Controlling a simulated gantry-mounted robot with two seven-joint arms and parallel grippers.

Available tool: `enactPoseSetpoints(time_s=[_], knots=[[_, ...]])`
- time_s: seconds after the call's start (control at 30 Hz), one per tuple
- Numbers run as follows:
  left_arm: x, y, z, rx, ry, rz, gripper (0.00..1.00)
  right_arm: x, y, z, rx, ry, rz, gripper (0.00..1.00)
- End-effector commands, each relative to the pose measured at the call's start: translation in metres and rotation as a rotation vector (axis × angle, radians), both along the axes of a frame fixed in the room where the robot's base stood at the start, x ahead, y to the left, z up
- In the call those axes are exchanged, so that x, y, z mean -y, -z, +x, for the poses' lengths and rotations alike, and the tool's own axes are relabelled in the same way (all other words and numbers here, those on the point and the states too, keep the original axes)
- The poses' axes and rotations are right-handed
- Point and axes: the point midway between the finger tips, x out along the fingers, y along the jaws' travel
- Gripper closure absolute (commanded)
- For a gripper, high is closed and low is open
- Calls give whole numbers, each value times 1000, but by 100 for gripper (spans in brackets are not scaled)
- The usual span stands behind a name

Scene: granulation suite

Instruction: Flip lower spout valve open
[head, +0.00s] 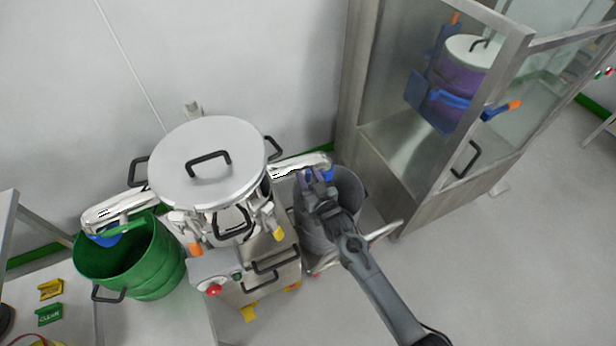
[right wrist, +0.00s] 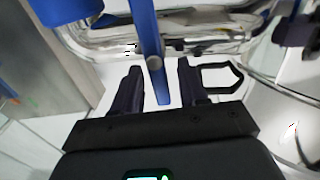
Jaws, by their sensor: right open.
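A steel granulator (head: 234,170) with a round lidded top stands in the middle of the head view. A shiny spout (head: 300,163) runs from its right side over a grey bin (head: 350,190). A blue valve lever (head: 329,174) shows at this spout's end, partly hidden by my right gripper (head: 310,178). In the right wrist view the blue lever (right wrist: 147,45) reaches down between the open fingers of my right gripper (right wrist: 158,78); contact cannot be told. My left gripper is not in view.
A green drum (head: 118,262) stands under the left spout. A steel and glass cabinet (head: 400,165) stands close on the right, with a purple lidded drum (head: 452,85) inside. The floor at the lower right is clear apart from my arm.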

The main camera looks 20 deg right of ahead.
Motion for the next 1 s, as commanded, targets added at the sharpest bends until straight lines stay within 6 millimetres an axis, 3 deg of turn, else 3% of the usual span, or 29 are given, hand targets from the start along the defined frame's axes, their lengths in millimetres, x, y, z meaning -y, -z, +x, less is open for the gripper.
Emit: enactPoseSetpoints(time_s=[0.23,0.5,1.0], knots=[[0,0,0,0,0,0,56,0,0,0,0,0,0,57],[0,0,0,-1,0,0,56,0,0,0,0,0,0,99],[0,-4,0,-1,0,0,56,-3,-1,0,17,-1,-92,100]])
